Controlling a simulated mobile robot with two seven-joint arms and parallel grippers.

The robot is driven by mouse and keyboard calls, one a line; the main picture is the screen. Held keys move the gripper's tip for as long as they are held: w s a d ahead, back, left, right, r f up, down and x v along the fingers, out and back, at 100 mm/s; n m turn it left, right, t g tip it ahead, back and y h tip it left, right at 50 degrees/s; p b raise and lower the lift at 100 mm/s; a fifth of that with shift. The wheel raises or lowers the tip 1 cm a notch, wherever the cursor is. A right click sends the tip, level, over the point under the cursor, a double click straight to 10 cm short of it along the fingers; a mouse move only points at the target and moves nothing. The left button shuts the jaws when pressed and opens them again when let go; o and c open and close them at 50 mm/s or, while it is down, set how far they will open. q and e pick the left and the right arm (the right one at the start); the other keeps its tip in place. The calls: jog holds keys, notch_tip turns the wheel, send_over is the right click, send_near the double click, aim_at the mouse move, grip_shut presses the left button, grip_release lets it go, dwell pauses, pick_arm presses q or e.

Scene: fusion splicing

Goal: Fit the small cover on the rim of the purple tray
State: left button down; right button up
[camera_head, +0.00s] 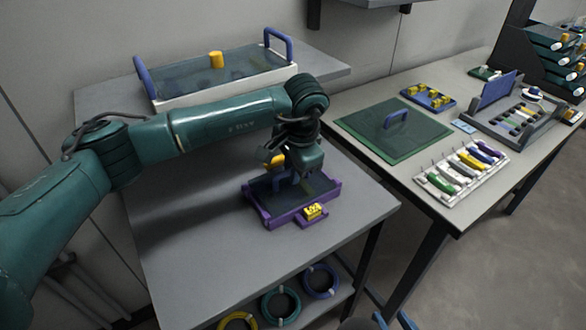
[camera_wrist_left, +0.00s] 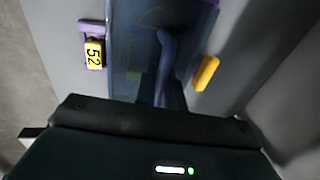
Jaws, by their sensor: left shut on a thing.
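The purple tray (camera_head: 265,219) sits on the grey table, with a yellow number tag (camera_head: 313,211) on its front side. The small cover is a dark see-through panel (camera_head: 319,184) with a blue upright handle, lying over the tray's opening. The left wrist view shows the panel (camera_wrist_left: 127,72) and the handle (camera_wrist_left: 166,45) from above. My left gripper (camera_head: 287,176) is shut on the handle, coming down from above. My arm hides part of the tray's far side. I cannot tell whether the panel touches the rim all round. My right gripper is not in view.
A large tray with blue handles (camera_head: 277,46) stands behind my arm. On the right table lie a green lid (camera_head: 376,145) with a blue handle and a rack of coloured pieces (camera_head: 462,171). Coiled cables (camera_head: 281,304) sit below. The table's front left is clear.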

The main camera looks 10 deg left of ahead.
aim_at(299, 190)
pick_arm(q)
jog(key=shift+f, duration=0.1)
jog(key=shift+f, duration=0.15)
jog(key=c, duration=1.5)
grip_release()
jog(key=shift+r, duration=0.35)
jog(key=r, duration=0.3)
jog(key=s+d+r, duration=0.1)
jog(key=r, duration=0.7)
jog(key=shift+s+d+r, duration=0.25)
jog(key=shift+s+d, duration=0.1)
jog(key=shift+s+f, duration=0.1)
